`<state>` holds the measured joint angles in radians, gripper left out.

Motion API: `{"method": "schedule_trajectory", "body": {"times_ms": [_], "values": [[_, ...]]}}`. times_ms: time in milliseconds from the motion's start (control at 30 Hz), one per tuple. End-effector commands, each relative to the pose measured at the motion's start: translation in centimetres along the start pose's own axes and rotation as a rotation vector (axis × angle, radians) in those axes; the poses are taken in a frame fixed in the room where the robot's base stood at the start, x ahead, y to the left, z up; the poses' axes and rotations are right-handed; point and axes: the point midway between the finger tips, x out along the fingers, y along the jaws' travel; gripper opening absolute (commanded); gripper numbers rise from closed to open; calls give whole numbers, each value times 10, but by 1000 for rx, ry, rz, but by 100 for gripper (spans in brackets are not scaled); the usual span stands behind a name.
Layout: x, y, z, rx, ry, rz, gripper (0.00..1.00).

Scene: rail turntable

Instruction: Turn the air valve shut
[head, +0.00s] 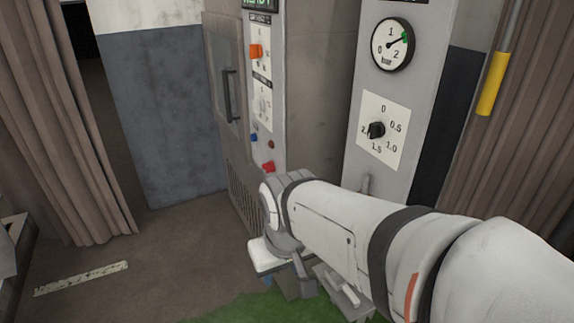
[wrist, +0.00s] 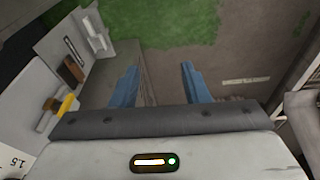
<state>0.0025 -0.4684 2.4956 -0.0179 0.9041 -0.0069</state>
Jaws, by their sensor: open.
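In the wrist view, a small fitting with a yellow handle (wrist: 66,104) projects from the grey panel at the left. It looks like a valve, but I cannot tell for certain that it is the air valve. My gripper (wrist: 158,72) is open and empty, its two blue fingers spread apart to the right of this fitting, not touching it. In the head view, a pressure gauge (head: 391,45) on the grey column has its needle between 1 and 2, near a green mark. My arm hides the column's lower part.
The wrist view also shows a brown handle (wrist: 74,70) and a white lever (wrist: 95,34) on the panel. A cabinet with an orange knob (head: 256,51) and a red button (head: 267,167) stands left of the column. Green floor covering (head: 250,308) lies below; open brown floor is at left.

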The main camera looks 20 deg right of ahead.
Motion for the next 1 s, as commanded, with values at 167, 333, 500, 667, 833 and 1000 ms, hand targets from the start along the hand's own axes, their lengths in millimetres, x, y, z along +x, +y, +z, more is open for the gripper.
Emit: {"method": "schedule_trajectory", "body": {"times_ms": [167,333,500,667,833,1000], "values": [[15,33,-11,-98,-121,114,42],[38,86,-34,-296,-333,300,42],[61,142,-64,-510,-558,480,42],[86,192,-99,-715,-764,638,42],[122,237,-141,-939,-973,797,42],[168,269,-181,-1160,-1151,945,42]]}}
